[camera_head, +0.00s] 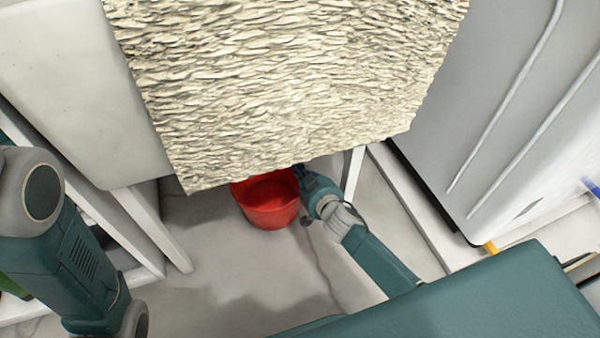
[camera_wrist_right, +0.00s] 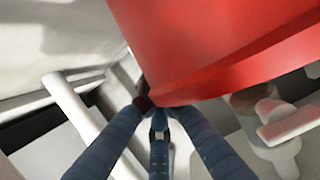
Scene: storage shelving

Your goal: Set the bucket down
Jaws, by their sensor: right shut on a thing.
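A red bucket (camera_head: 268,203) is in the middle of the head view, upright or nearly so, with its open top facing up. Its back edge is hidden under the stone-textured slab. My right gripper (camera_head: 302,178) is at the bucket's right rim and is shut on it. In the right wrist view the bucket's red wall (camera_wrist_right: 210,45) fills the upper right, and the dark gripper fingers (camera_wrist_right: 150,100) meet at its lower edge. I cannot tell whether the bucket touches the floor. My left arm shows at the left, but its gripper is out of view.
The stone-textured slab (camera_head: 290,80) overhangs the bucket. White shelf legs (camera_head: 150,230) stand to the left, and another post (camera_head: 352,172) is to the right. A grey cabinet (camera_head: 480,110) stands at the right. Pale floor (camera_head: 235,270) is clear in front of the bucket.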

